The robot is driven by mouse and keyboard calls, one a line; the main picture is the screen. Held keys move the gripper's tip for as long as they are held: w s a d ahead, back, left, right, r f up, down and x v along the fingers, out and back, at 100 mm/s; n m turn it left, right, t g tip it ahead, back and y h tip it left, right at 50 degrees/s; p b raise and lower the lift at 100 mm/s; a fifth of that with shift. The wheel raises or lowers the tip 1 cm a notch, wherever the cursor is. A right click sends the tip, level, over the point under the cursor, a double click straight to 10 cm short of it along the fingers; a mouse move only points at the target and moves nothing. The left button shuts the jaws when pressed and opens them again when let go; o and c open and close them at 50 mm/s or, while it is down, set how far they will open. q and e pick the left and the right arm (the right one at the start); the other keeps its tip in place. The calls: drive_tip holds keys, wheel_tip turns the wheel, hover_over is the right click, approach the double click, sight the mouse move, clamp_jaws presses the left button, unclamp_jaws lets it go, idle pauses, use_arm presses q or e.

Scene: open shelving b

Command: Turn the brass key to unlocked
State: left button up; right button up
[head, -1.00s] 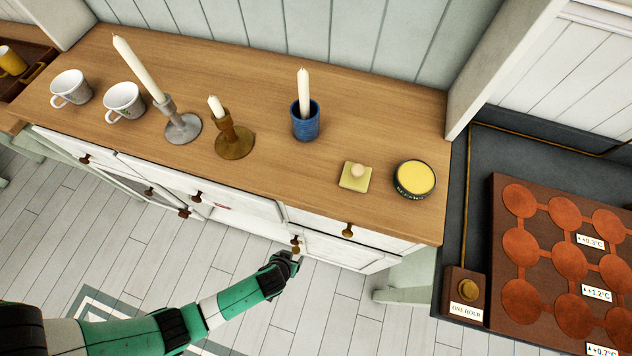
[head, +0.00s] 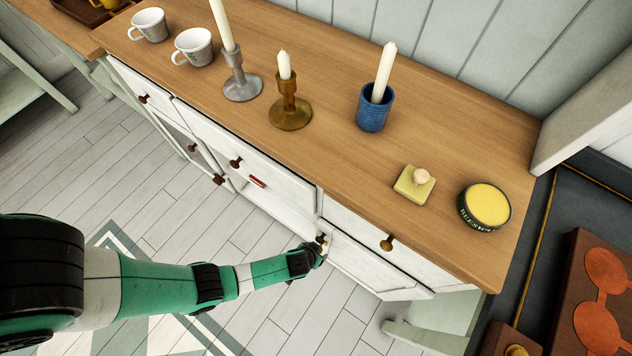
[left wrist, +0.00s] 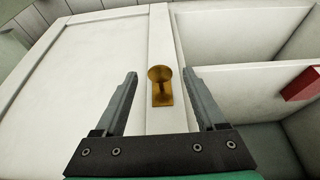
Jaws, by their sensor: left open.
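The brass key (left wrist: 159,74) shows in the left wrist view as a round brass head in front of a small brass plate on the white cabinet door's edge strip. The plate (left wrist: 163,98) stands nearly upright in the picture. My left gripper (left wrist: 160,76) is open, with one finger on each side of the key and a visible gap to both. In the head view my left gripper (head: 318,250) is low at the cabinet front, and the key is hard to make out there. My right gripper is in neither view.
The wooden counter (head: 330,170) above holds a blue cup with a candle (head: 373,110), candlesticks, mugs and a yellow tin (head: 484,205). Wooden knobs (head: 387,243) stick out from the drawers. An open compartment with a red object (left wrist: 302,84) lies right of the key.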

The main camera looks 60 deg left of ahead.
use_arm(q)
clamp_jaws()
